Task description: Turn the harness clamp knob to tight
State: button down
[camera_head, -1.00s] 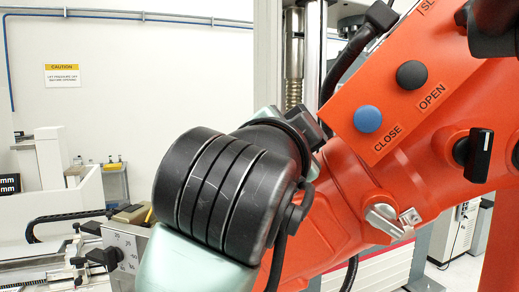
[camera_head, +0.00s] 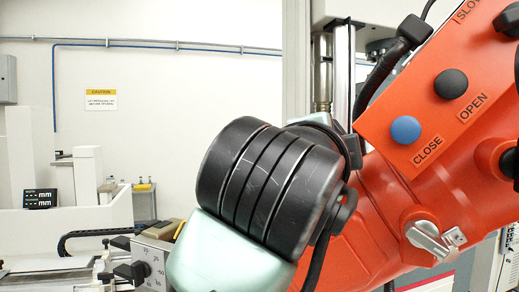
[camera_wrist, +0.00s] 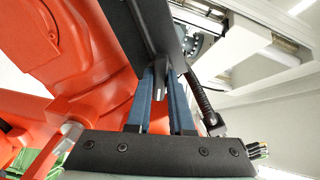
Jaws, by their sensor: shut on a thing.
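My gripper (camera_wrist: 167,76) points up in the wrist view, its blue fingers close together. Their tips are shut at a small dark part (camera_wrist: 189,79) under a wide black bar (camera_wrist: 140,28). This part may be the harness clamp knob, but its markings and turn position do not show. In the head view my gripper is out of sight, and my black arm joint and pale link cover the middle. The orange machine body (camera_head: 400,185) fills the right and also shows in the wrist view (camera_wrist: 85,55).
The orange body carries a blue CLOSE button (camera_head: 405,129), a black OPEN button (camera_head: 450,83) and a silver latch (camera_head: 428,238). A grey block with a scale (camera_head: 155,256) and a black knob (camera_head: 131,272) stands at lower left. A threaded rod (camera_wrist: 205,100) is close right of my fingers.

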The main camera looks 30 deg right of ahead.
jog(key=c, duration=0.8)
grip_release()
jog(key=shift+s+a, duration=0.1)
